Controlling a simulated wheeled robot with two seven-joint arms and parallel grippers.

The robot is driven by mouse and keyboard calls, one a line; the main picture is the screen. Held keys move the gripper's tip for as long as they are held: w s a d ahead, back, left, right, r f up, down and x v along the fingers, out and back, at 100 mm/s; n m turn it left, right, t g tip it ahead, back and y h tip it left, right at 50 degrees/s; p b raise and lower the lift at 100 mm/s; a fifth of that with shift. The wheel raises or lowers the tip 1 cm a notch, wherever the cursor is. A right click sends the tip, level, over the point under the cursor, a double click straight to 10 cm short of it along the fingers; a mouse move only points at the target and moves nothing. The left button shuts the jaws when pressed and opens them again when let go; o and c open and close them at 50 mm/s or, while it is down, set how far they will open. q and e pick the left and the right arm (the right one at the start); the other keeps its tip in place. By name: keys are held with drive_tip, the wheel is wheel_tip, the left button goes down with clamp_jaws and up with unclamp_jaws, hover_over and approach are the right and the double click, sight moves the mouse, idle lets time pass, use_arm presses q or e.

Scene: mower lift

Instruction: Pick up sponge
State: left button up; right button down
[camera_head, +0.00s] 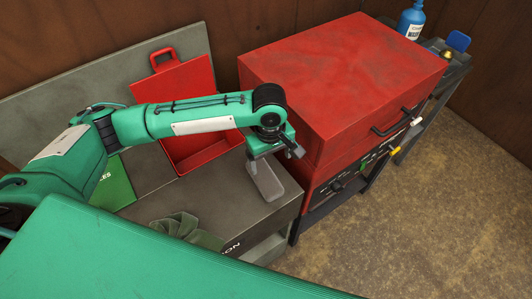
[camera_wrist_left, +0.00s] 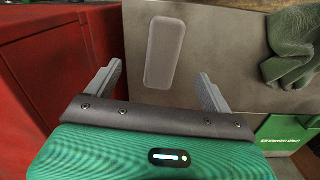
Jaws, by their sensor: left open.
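The sponge (camera_head: 269,184) looks like a flat grey block with rounded ends, lying on the grey worktop near its right edge. In the left wrist view the sponge (camera_wrist_left: 165,52) lies ahead of the fingertips, roughly centred between them and with bare worktop around it. My left gripper (camera_head: 266,160) points down over the sponge; in its wrist view the two fingers (camera_wrist_left: 160,82) are spread apart with nothing between them. How much height is left between fingertips and sponge is hard to tell. My right gripper is not in view.
A large red lidded box (camera_head: 340,75) stands close to the right of my left gripper. An open red case (camera_head: 195,105) lies behind my forearm. A crumpled grey-green glove (camera_head: 188,230) lies at the worktop's front. A blue bottle (camera_head: 411,20) stands at the far right.

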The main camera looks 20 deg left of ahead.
use_arm(q)
hover_over(268, 182)
drive_tip(key=f, duration=0.2)
drive_tip(key=f+p, duration=0.1)
drive_tip(key=f, duration=0.1)
drive_tip(key=shift+s, duration=0.25)
drive_tip(key=f, duration=0.2)
drive_tip(key=shift+w+f, duration=0.25)
drive_tip(key=shift+f, duration=0.1)
drive_tip(key=shift+f+p, duration=0.45)
drive_tip(key=shift+f, duration=0.45)
wheel_tip(268, 182, down, 4)
drive_tip(key=shift+w+r+p, duration=0.15)
drive_tip(key=shift+r+p, duration=0.05)
drive_tip(key=shift+p, duration=0.25)
drive_tip(key=shift+f, duration=0.25)
drive_tip(key=shift+c, duration=0.9)
drive_tip(key=c, duration=0.9)
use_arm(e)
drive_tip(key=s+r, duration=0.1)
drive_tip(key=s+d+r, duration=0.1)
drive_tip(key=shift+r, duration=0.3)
